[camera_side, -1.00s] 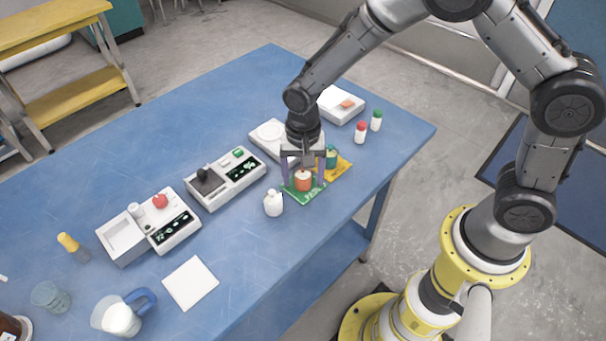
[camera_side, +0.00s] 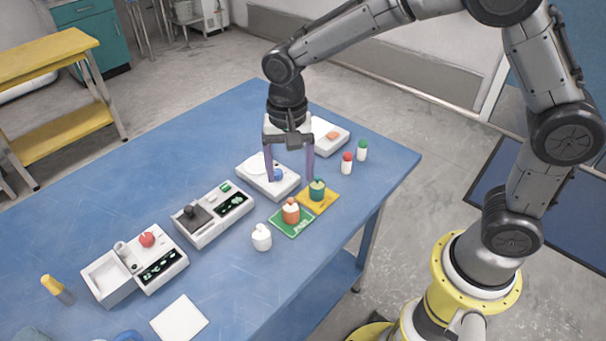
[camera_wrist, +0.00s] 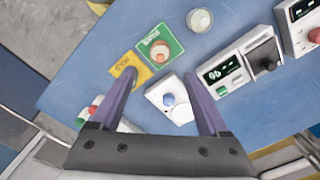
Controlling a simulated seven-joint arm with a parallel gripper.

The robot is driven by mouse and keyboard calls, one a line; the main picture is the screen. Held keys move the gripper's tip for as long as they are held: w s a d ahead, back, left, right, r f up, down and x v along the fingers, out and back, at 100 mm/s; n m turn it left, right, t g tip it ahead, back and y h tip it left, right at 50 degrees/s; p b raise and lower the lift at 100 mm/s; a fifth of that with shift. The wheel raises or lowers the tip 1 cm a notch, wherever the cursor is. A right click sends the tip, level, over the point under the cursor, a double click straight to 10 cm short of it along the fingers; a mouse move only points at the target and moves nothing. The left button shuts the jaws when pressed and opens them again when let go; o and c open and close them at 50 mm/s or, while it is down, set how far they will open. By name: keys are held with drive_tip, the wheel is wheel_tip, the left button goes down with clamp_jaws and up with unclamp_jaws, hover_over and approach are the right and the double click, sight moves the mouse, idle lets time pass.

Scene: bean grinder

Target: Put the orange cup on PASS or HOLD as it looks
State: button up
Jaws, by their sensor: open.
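The orange cup (camera_side: 291,213) stands upright on the green PASS mat (camera_side: 280,226) near the table's right edge. In the wrist view the cup (camera_wrist: 160,51) also sits on the green mat (camera_wrist: 176,47). A teal cup (camera_side: 317,191) stands on the yellow HOLD mat (camera_side: 327,202) beside it. My gripper (camera_side: 290,180) is open and empty, raised above the table behind the cups, near the white device with a blue knob (camera_side: 278,175). In the wrist view my gripper (camera_wrist: 159,75) has its fingers spread, apart from the orange cup; the left finger covers part of the yellow mat (camera_wrist: 146,74).
A white bottle (camera_side: 261,238) stands close to the green mat. Red-capped (camera_side: 347,164) and green-capped (camera_side: 362,151) bottles stand at the right. Panels with displays (camera_side: 213,213) and (camera_side: 135,270) line the table. A white square (camera_side: 180,319) lies in front.

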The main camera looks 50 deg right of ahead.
drive_tip(key=s+d+r+n+t, duration=0.2)
drive_tip(key=s+d+r+n, duration=0.1)
drive_tip(key=s+d+r, duration=0.5)
drive_tip(key=s+d+r+n+t, duration=0.1)
drive_tip(key=s+n, duration=0.2)
drive_tip(key=s, duration=0.3)
drive_tip(key=s+d+r+n+t, duration=0.2)
drive_tip(key=s+n, duration=0.1)
drive_tip(key=s, duration=0.4)
drive_tip(key=shift+d+r+t, duration=0.15)
drive_tip(key=shift+d+t, duration=0.1)
drive_tip(key=shift+t, duration=0.05)
